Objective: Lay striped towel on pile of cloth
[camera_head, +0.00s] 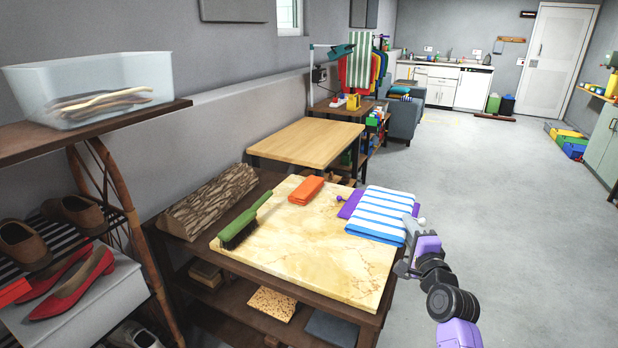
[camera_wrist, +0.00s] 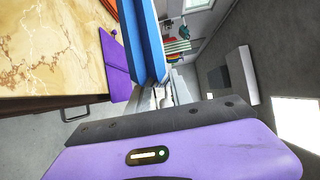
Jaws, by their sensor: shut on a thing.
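The folded blue-and-white striped towel (camera_head: 383,212) is at the right edge of the marble-topped table. My gripper (camera_head: 412,226) is shut on its right edge. In the wrist view the towel's blue folded edge (camera_wrist: 143,40) runs up from the fingers (camera_wrist: 160,97). A purple cloth (camera_head: 350,204) shows under and to the left of the towel. In the wrist view the purple cloth (camera_wrist: 117,72) lies on the table side of the towel, which looks slightly above it. Most of the purple cloth is hidden, and I cannot tell whether the two touch.
A folded orange cloth (camera_head: 306,190) lies on the marble top (camera_head: 320,262), with a green brush (camera_head: 245,222) at its left. A log (camera_head: 212,198) lies on the wooden ledge behind. A wooden table (camera_head: 305,143) stands beyond. The floor to the right (camera_head: 510,220) is clear.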

